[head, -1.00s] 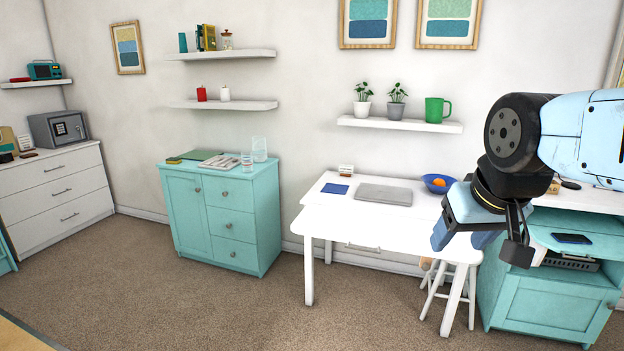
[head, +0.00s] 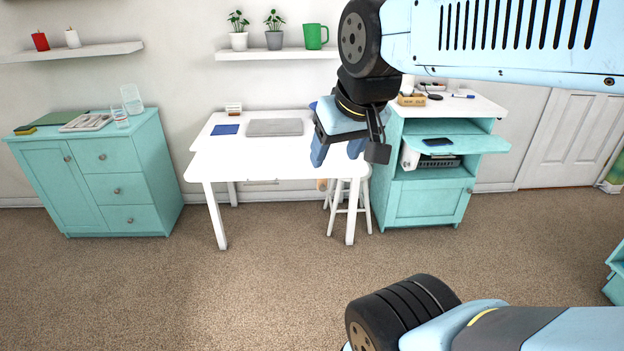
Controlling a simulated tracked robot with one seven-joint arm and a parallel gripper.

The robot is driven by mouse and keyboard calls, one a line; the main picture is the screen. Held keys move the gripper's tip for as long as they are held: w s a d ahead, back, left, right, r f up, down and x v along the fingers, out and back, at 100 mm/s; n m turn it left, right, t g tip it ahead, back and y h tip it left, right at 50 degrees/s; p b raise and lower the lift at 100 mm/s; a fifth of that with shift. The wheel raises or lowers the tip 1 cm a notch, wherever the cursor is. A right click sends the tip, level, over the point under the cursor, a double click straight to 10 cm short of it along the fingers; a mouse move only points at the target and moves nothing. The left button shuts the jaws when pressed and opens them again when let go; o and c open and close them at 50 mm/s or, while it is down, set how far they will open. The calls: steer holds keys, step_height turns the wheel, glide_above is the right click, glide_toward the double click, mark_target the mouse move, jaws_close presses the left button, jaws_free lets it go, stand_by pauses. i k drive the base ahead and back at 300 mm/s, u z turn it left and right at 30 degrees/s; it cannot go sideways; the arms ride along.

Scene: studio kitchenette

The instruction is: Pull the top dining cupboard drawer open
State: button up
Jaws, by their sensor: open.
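The teal cupboard (head: 160,165) stands against the wall at the left, with a door on its left side and a column of three drawers on its right. Its top drawer (head: 120,155) has a small round knob (head: 103,156) and looks shut, flush with the drawers below. My gripper (head: 338,150) is open and empty, pointing down. In the picture it is in front of the right part of the white table, well to the right of the cupboard and apart from it.
The white table (head: 215,165) stands right of the cupboard, with a stool (head: 340,215) under its right end. A teal cabinet (head: 430,200) with a pulled-out shelf stands farther right. Carpet (head: 150,285) in front is clear.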

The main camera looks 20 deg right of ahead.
mark_target(118, 154)
steer(key=u, duration=0.1)
steer(key=i, duration=0.25)
steer(key=u, duration=0.75)
steer(key=i, duration=1.05)
steer(key=u, duration=0.7)
steer(key=i, duration=1.2)
steer(key=z, duration=0.45)
steer(key=i, duration=0.9)
steer(key=z, duration=0.45)
steer(key=k, duration=0.8)
steer(key=z, duration=0.25)
steer(key=i, duration=0.2)
steer(key=u, duration=0.1)
